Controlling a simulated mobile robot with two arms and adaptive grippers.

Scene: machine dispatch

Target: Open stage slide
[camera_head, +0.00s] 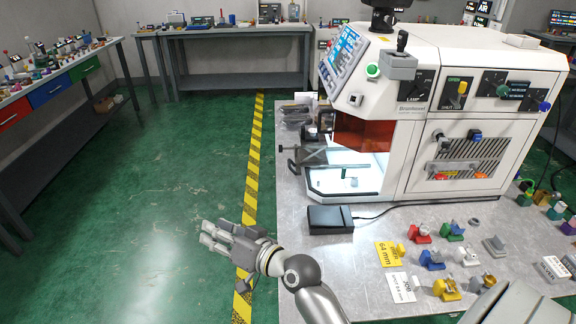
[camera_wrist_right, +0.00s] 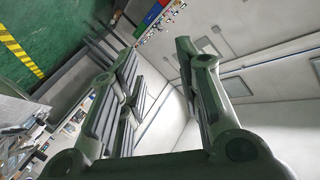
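The white machine (camera_head: 440,100) stands on the grey table, with a lit chamber behind an orange window (camera_head: 362,133). A flat grey stage (camera_head: 318,157) shows at the chamber's open left side, with a dark bar-like part (camera_head: 288,149) sticking out to the left. I cannot tell how far the slide is out. My right gripper (camera_head: 218,236) is over the floor, left of the table edge and well apart from the stage. Its fingers are spread with nothing between them in the right wrist view (camera_wrist_right: 156,58). My left gripper is not in view.
A black box (camera_head: 330,219) with a cable lies before the machine. Several small coloured fixtures (camera_head: 432,259) and yellow and white labels (camera_head: 392,254) cover the table's front right. Floor left of the yellow-black stripe (camera_head: 253,160) is clear. Benches line the back and left.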

